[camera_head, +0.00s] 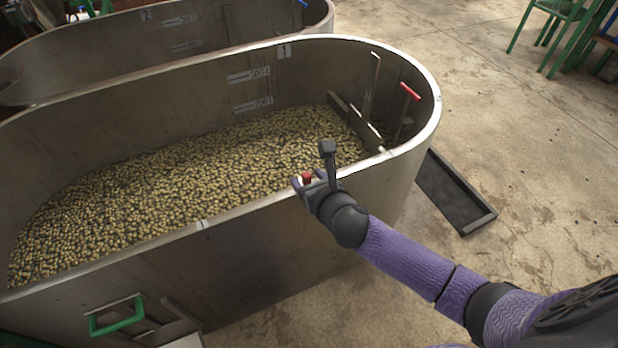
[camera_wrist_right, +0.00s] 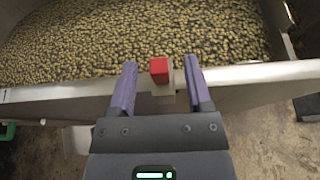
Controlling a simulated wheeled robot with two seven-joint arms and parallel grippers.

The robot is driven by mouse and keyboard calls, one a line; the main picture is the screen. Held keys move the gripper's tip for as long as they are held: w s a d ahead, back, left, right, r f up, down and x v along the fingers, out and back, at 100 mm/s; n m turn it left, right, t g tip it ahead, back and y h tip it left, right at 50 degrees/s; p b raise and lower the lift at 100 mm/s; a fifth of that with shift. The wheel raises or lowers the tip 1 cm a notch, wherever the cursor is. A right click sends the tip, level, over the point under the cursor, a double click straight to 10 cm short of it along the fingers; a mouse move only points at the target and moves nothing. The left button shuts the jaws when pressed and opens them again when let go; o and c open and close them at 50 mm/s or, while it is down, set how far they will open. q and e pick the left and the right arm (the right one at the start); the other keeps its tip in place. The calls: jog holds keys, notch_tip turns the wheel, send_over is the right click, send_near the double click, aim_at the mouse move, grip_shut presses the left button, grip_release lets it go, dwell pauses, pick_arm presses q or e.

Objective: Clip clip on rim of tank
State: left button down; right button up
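The tank (camera_head: 225,215) is a long steel tub with rounded ends and a pale rim, partly filled with yellow-brown beans or cherries. The clip (camera_wrist_right: 159,71) has a red top and a pale lower part, and appears to sit on the near rim; its contact with the rim is partly hidden. In the head view the clip's red top (camera_head: 307,178) shows at my right gripper (camera_head: 306,186). In the wrist view my right gripper (camera_wrist_right: 159,82) is open, with a purple finger on each side of the clip and visible gaps to it. My left gripper is out of view.
A second tank (camera_head: 150,40) stands behind. A red-handled tool (camera_head: 410,92) and a plate (camera_head: 350,120) are at the tank's right end. A black tray (camera_head: 455,190) lies on the floor to the right. A green handle (camera_head: 116,316) is on the tank's front.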

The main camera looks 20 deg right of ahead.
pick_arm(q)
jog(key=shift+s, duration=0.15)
pick_arm(e)
jog(key=p+v, duration=0.4)
jog(key=v, duration=0.5)
jog(key=s+d+f+m+g+h, duration=0.1)
jog(key=s+d+f+m+g, duration=0.25)
jog(key=s+f+m, duration=0.55)
jog(key=s+d+f+m+g+h, duration=0.15)
jog(key=s+f+m+g, duration=0.3)
jog(key=f+m, duration=0.5)
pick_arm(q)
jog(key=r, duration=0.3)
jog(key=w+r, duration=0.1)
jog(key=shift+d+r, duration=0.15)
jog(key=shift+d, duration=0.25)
pick_arm(e)
jog(key=s+f+m+g, duration=0.2)
jog(key=s+m, duration=0.3)
jog(key=s, duration=0.3)
jog(key=s+a+f+m+g+y, duration=0.1)
jog(key=s+f+m, duration=0.3)
jog(key=s, duration=0.4)
jog(key=s+a+f+m+g, duration=0.1)
jog(key=s+f+m+g, duration=0.1)
jog(key=s+f+m, duration=0.2)
jog(key=s+m, duration=0.2)
jog(key=s, duration=0.2)
jog(key=shift+g, duration=0.4)
